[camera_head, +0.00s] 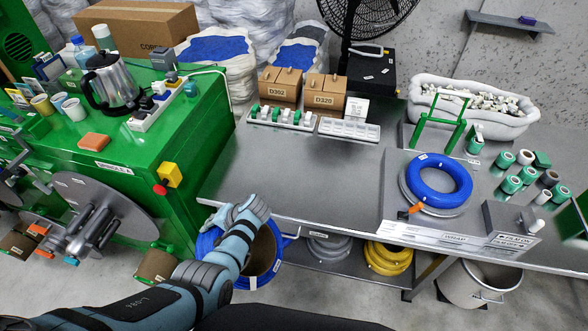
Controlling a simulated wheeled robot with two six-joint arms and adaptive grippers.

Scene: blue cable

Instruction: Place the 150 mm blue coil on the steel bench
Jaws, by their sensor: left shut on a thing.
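My left gripper (240,212) reaches in from the lower left and is shut on a blue coil (207,246). The coil hangs below the gripper with a brown inner side showing, and my arm hides part of it. It is at the front left edge of the steel bench (290,178), and I cannot tell whether it touches the bench. A second blue coil (461,186) lies flat on a grey plate at the bench's right part, on top of a grey ring. My right gripper is not in view.
The bench's left and middle top is bare. Behind it stand brown boxes (280,83) and white trays (348,130). Green and white rolls (510,184) stand at the right. A green cabinet (150,150) adjoins on the left. Yellow coils (388,258) lie on the lower shelf.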

